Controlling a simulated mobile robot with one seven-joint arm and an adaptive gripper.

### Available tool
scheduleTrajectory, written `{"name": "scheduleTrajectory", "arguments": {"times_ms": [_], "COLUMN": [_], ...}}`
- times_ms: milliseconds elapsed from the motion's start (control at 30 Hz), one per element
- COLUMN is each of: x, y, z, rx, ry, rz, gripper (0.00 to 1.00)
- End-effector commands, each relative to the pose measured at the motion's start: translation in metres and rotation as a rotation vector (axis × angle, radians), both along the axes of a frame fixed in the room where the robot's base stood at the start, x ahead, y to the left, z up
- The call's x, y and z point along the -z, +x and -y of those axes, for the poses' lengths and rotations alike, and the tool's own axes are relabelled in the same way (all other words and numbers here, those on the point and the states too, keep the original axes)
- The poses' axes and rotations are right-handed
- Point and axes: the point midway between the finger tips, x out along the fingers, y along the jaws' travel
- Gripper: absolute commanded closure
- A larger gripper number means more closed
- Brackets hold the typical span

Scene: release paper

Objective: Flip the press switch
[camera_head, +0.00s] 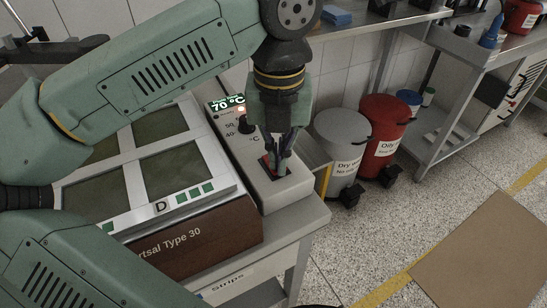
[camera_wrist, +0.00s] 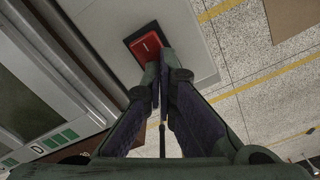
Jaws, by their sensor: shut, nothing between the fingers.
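The press switch (camera_wrist: 146,45) is a red rocker in a dark frame on the light top of the press's control box. It also shows in the head view (camera_head: 266,166), partly hidden behind my fingers. My gripper (camera_head: 279,172) points down over the switch end of the control box. In the wrist view my gripper (camera_wrist: 165,55) has its fingertips together at the switch's lower right edge, with nothing between them. I cannot tell whether the tips touch the switch. The press (camera_head: 190,195) stands left of the control box, with a pale framed top and a brown front.
A lit display (camera_head: 227,103) reads 70 °C, with a black knob (camera_head: 245,124) below it. A grey bin (camera_head: 341,140) and a red bin (camera_head: 382,135) stand on the floor to the right. A brown mat (camera_head: 480,250) lies on the open floor.

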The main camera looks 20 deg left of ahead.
Motion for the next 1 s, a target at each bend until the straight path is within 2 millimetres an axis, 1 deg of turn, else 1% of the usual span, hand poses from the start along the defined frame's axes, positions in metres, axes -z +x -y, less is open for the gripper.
{"name": "scheduleTrajectory", "arguments": {"times_ms": [800, 900, 1000], "x": [-0.064, -0.069, -0.07], "y": [0.0, 0.0, 0.0], "z": [0.0, 0.0, 0.0], "rx": [0.0, 0.0, 0.001], "ry": [0.001, 0.001, 0.001], "rz": [0.0, 0.0, -0.001], "gripper": [1.0, 1.0, 1.0]}}
